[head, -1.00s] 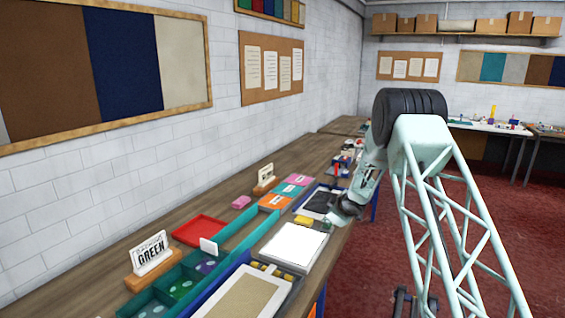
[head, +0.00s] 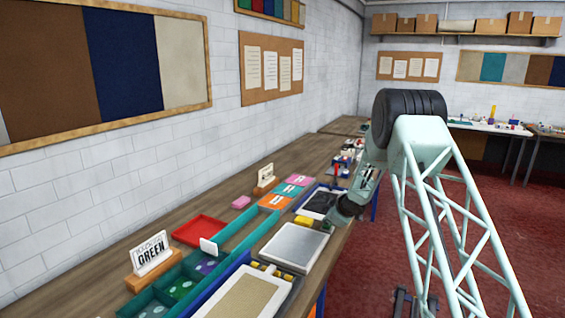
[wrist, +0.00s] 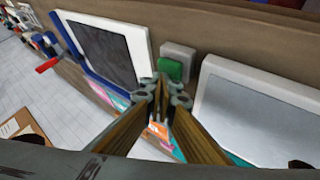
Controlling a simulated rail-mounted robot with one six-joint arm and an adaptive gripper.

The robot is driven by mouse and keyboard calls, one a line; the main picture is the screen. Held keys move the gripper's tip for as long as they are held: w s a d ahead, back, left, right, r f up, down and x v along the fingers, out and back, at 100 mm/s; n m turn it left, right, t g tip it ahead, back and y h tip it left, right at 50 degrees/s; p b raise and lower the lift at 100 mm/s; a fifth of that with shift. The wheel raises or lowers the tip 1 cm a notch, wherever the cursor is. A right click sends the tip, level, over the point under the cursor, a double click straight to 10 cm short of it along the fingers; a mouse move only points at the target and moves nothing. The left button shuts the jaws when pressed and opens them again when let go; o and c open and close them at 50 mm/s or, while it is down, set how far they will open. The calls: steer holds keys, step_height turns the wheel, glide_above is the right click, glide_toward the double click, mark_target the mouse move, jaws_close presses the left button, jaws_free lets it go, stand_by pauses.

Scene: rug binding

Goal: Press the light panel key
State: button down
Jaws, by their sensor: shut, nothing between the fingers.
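The light panel (head: 293,246) is a flat white-framed slab on the bench, with a dull grey face. It also shows at the right of the wrist view (wrist: 262,112). The key is a green button (wrist: 173,68) in a pale grey housing, between the light panel and a dark-faced panel; in the head view only a bit of green shows beside my gripper. My gripper (wrist: 163,88) is shut and empty, with its tips right at the near side of the key. I cannot tell whether they touch it.
A dark-faced, white-framed panel (wrist: 98,50) lies on the key's other side. Yellow blocks (head: 304,220), a red tray (head: 199,231), a teal divided tray (head: 160,298) and a "GREEN" sign (head: 151,254) crowd the bench.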

steer(key=shift+r+p, duration=0.7)
steer(key=shift+r, duration=0.05)
steer(key=shift+r, duration=0.1)
steer(key=shift+r+p, duration=2.95)
steer(key=shift+p, duration=0.25)
